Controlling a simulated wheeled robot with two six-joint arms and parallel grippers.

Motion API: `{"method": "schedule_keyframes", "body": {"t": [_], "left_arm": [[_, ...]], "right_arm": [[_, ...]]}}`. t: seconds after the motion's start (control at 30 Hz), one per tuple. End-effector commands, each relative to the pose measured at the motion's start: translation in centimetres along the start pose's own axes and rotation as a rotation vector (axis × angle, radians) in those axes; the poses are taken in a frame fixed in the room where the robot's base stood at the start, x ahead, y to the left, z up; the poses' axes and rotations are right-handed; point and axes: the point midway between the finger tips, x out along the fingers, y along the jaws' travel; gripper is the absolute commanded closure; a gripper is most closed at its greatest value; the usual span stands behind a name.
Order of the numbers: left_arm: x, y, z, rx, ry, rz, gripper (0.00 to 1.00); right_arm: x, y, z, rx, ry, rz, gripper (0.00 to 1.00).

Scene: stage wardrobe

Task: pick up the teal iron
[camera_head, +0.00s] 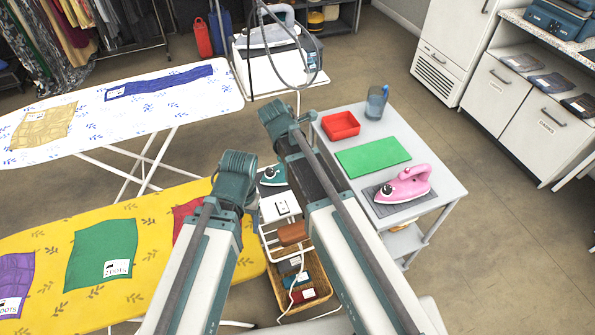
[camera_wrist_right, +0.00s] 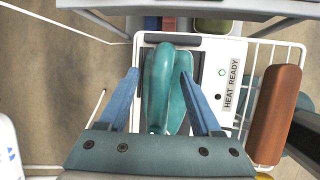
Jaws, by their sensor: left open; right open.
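The teal iron (camera_head: 272,176) sits on a white stand just right of my left arm's end in the head view, partly covered by my arms. In the right wrist view the teal iron (camera_wrist_right: 166,85) lies between the two blue fingers of my right gripper (camera_wrist_right: 158,74). These fingers are spread, one on each side of its handle; the right one is very close to it. I cannot tell whether they touch. My left gripper (camera_head: 240,190) is beside the iron in the head view, its fingers hard to make out; it looks empty. My right gripper's fingers are hidden there.
A brown handle (camera_wrist_right: 275,115) stands right of the iron. A "HEAT READY" label (camera_wrist_right: 231,85) marks the stand. A yellow ironing board (camera_head: 150,225) lies left.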

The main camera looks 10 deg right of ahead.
Motion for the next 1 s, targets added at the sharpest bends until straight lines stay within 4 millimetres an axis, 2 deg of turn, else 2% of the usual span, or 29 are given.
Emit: {"method": "schedule_keyframes", "body": {"t": [0.07,0.43,1.0], "left_arm": [[-0.09,-0.01,0.01,0.0,0.0,0.0,0.32],[-0.09,-0.01,0.01,0.0,0.0,0.0,0.32],[-0.62,-0.06,0.04,0.0,0.0,0.0,0.32]], "right_arm": [[-0.09,0.01,0.02,0.0,0.0,0.0,0.34],[-0.1,0.01,0.0,0.0,0.0,0.0,1.0],[-0.63,0.11,0.12,0.0,-0.001,0.0,1.0]]}}
